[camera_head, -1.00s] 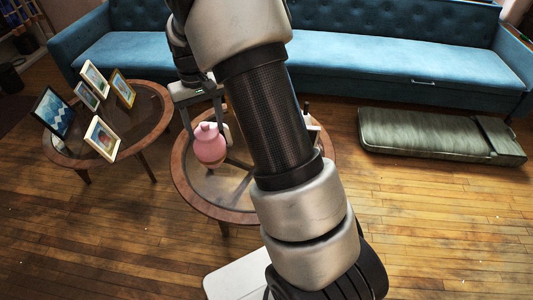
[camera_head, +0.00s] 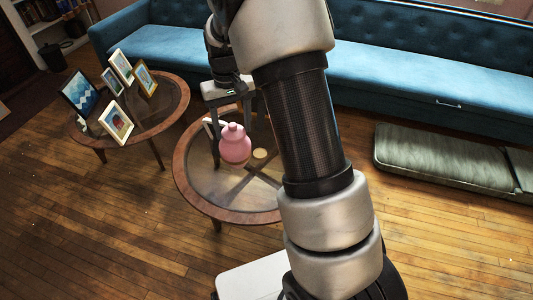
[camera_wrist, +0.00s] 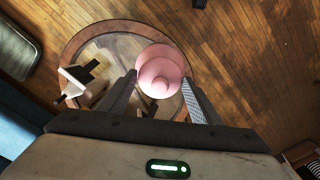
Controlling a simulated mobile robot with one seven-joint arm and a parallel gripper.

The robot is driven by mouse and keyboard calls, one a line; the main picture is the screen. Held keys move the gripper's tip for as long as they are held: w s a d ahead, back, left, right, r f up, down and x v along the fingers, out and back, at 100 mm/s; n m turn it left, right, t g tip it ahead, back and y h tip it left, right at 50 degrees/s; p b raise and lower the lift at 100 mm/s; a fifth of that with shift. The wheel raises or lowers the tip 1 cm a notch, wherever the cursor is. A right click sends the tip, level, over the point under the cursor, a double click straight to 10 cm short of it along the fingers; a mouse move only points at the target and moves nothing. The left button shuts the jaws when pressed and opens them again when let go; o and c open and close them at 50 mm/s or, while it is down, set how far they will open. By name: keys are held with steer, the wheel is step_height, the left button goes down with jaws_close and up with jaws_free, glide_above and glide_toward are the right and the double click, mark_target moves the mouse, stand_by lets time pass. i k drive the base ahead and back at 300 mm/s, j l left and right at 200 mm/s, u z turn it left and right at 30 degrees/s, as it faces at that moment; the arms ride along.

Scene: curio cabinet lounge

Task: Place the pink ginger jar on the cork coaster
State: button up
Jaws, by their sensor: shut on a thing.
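The pink ginger jar (camera_head: 235,147) is a rounded jar with a small knobbed lid, over the round glass-topped table (camera_head: 190,196). My gripper (camera_head: 232,140) is shut on it, one finger on either side, and the jar looks upright. In the wrist view the jar (camera_wrist: 161,72) shows from above between my fingertips (camera_wrist: 160,80). A small pale tan disc, apparently the cork coaster (camera_head: 260,154), shows just right of the jar in the head view. I cannot make out the coaster in the wrist view. The gap under the jar cannot be judged.
A white object with a dark part (camera_wrist: 77,80) is on the table in the wrist view. A second round table (camera_head: 180,112) at left bears several picture frames. A blue sofa (camera_head: 400,75) stands behind, and a green cushion (camera_head: 440,160) lies on the floor at right.

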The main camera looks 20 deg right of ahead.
mark_target(260, 152)
steer(key=l, duration=0.4)
steer(key=i+l+u, duration=0.1)
steer(key=l, duration=0.25)
steer(key=i+l, duration=0.2)
steer(key=i+l+u, duration=0.1)
steer(key=l, duration=0.25)
steer(key=i, duration=0.05)
